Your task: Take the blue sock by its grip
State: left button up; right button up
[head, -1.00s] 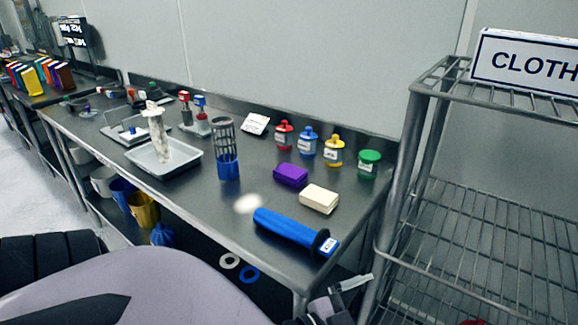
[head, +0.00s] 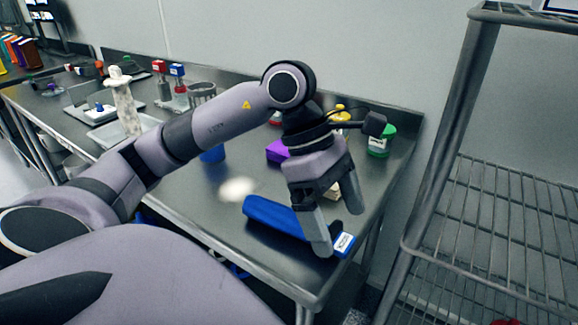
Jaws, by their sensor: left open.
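The blue sock (head: 268,212) lies on its side on the metal table (head: 215,245), near its right front corner. A dark collar and a white label (head: 343,242) are at its right end. My left gripper (head: 338,228) is open and points down over the right end of the sock. One finger is in front of the sock and hides part of it near the label; the other is on the far side. I cannot tell whether the fingers touch it. My right gripper is not in view.
A purple block (head: 277,151) and a partly hidden cream block (head: 333,192) are behind the gripper. A green-lidded jar (head: 381,141) stands near the back edge. A wire shelf rack (head: 500,215) is at the right. A white patch (head: 238,189) is on the table left of the sock.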

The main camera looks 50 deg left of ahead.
aim_at(333, 226)
pick_arm(q)
jog(key=shift+w+a+y, duration=0.2)
jog(key=shift+a+y, duration=0.3)
jog(key=shift+a, duration=0.5)
jog(key=shift+w+a+f, duration=0.1)
jog(key=shift+a, duration=0.15)
jog(key=shift+y, duration=0.3)
jog(key=x, duration=0.6)
jog(key=shift+w+d+f, duration=0.15)
jog(key=shift+d+f, duration=0.05)
jog(key=shift+f, duration=0.1)
jog(key=c, duration=1)
